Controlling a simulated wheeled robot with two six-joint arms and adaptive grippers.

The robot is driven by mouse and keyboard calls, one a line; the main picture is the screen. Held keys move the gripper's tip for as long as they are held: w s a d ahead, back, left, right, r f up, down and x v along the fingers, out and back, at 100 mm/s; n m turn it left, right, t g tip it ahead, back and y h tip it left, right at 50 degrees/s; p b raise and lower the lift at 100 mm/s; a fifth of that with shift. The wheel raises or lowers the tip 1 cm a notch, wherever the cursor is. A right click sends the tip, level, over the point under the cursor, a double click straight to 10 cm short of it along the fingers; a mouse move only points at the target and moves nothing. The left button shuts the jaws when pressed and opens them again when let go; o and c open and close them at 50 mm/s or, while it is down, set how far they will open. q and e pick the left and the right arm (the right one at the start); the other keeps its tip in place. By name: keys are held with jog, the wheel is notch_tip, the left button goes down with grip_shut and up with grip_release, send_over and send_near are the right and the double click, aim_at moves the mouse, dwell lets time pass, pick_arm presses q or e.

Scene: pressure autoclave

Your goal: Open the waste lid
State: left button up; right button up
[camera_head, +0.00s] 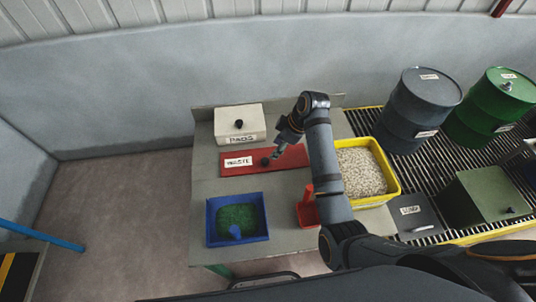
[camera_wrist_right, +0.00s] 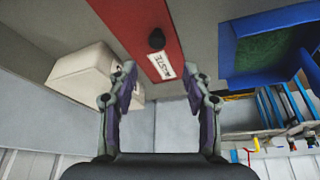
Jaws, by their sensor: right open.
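The red waste lid (camera_head: 250,170) lies flat on the table, with a white "WASTE" label at its left and a dark knob (camera_head: 265,161) near its middle. In the right wrist view the lid (camera_wrist_right: 128,20) shows as a red strip, with its knob (camera_wrist_right: 156,39) just beyond the fingertips and between their lines. My right gripper (camera_head: 276,154) is open and empty, close to the knob; whether it touches is hard to tell from the head view. In the wrist view its two fingers (camera_wrist_right: 160,80) are spread apart with a gap to the knob. My left gripper is not in view.
A cream "PADS" box (camera_head: 238,137) stands behind the lid. A blue tray (camera_head: 213,237) with green contents is in front. A red scoop (camera_head: 305,213) and a yellow tray of pale granules (camera_head: 362,172) lie right. Drums (camera_head: 420,105) stand on the grating further right.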

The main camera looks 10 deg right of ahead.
aim_at(266, 160)
jog(key=x, duration=0.8)
jog(key=shift+w+d+f+p, duration=0.15)
jog(key=shift+w+f+p, duration=0.1)
jog(key=shift+f+p, duration=0.1)
jog(key=shift+f, duration=0.3)
jog(key=shift+a+f, duration=0.15)
jog(key=shift+a, duration=0.1)
jog(key=shift+c, duration=0.2)
jog(key=c, duration=0.7)
jog(key=shift+c, duration=1.2)
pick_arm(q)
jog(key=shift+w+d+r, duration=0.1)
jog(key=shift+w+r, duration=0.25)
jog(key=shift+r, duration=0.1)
pick_arm(e)
grip_shut()
